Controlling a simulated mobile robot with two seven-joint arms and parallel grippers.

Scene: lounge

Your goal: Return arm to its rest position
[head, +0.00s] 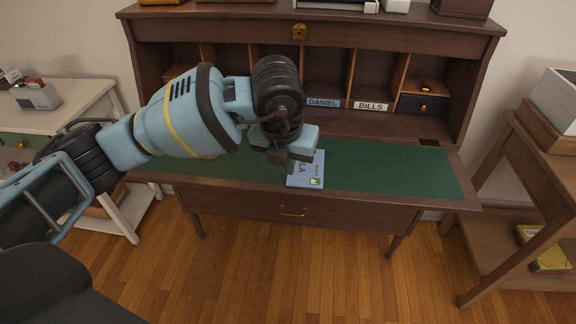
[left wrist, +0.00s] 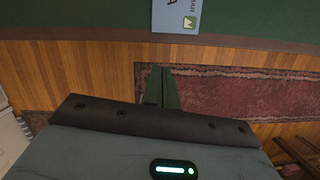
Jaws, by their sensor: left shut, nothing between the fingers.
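My left arm reaches in from the left in the head view. Its gripper (head: 292,157) is over the front part of the desk's green writing surface (head: 400,168). In the left wrist view the fingers of the left gripper (left wrist: 162,88) are shut together with nothing between them. A light blue card or envelope (head: 312,176) with printed letters lies on the green surface beside the gripper, partly hidden by it. The card also shows at the top of the left wrist view (left wrist: 177,15), apart from the fingers. My right gripper is not in view.
The wooden desk has pigeonholes with labels "DANIEL" (head: 323,103) and "BILLS" (head: 370,106). A white side table (head: 85,95) stands left. A wooden shelf stand (head: 525,150) with a yellow book (head: 545,250) stands right. The wood floor (head: 270,270) before the desk is clear.

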